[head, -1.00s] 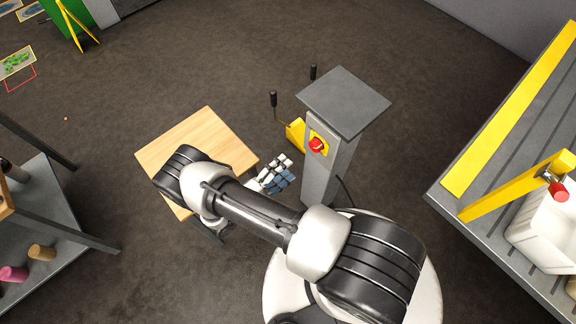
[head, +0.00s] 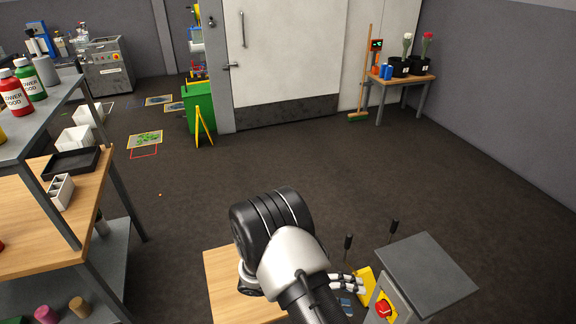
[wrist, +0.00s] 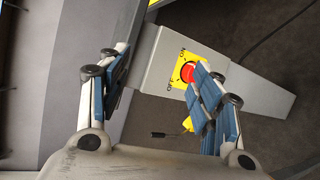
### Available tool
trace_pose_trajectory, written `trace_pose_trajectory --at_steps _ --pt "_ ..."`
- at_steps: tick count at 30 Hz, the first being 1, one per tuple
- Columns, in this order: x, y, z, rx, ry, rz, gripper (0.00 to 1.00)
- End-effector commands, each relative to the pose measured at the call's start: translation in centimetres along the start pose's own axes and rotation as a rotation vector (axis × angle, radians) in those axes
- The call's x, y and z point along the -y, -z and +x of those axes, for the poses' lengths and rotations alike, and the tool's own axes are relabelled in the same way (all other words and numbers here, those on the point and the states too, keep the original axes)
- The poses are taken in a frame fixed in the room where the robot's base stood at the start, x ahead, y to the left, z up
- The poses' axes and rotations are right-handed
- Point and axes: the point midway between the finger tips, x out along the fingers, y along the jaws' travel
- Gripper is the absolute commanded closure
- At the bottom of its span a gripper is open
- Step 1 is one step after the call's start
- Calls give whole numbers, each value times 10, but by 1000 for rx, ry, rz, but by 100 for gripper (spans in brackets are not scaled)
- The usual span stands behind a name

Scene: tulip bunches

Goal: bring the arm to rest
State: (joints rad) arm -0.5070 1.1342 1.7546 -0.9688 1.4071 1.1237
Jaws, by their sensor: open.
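My gripper (wrist: 165,100) is open and empty in the wrist view, its blue-padded fingers spread apart. Between and behind the fingers is a grey pedestal with a red button (wrist: 188,72) on a yellow plate. In the head view my arm is at the bottom middle, over a small wooden table (head: 222,275). The gripper's fingers (head: 347,283) show to the right of the arm, close to the pedestal (head: 428,272) and its red button (head: 383,308). I cannot tell the exact gap between fingers and pedestal.
A shelf bench (head: 105,190) with bottles and trays stands at the left. Open dark floor lies ahead, up to a white door (head: 282,60). A green bin (head: 198,105) stands left of the door. A small table (head: 405,82) with potted tulips stands at the back right.

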Motion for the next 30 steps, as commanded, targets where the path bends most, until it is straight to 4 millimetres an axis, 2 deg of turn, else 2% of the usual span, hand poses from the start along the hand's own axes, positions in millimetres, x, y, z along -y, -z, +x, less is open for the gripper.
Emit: trace_pose_trajectory --at_steps 1,6,15,21,30 --pt "-22 -6 -4 27 62 15 41" --pt "-76 -33 -15 89 267 32 41" --pt "-149 -95 -32 80 633 91 41" --pt "-182 -139 -46 -9 854 155 41" --pt "-211 -199 -70 -255 1107 291 41"
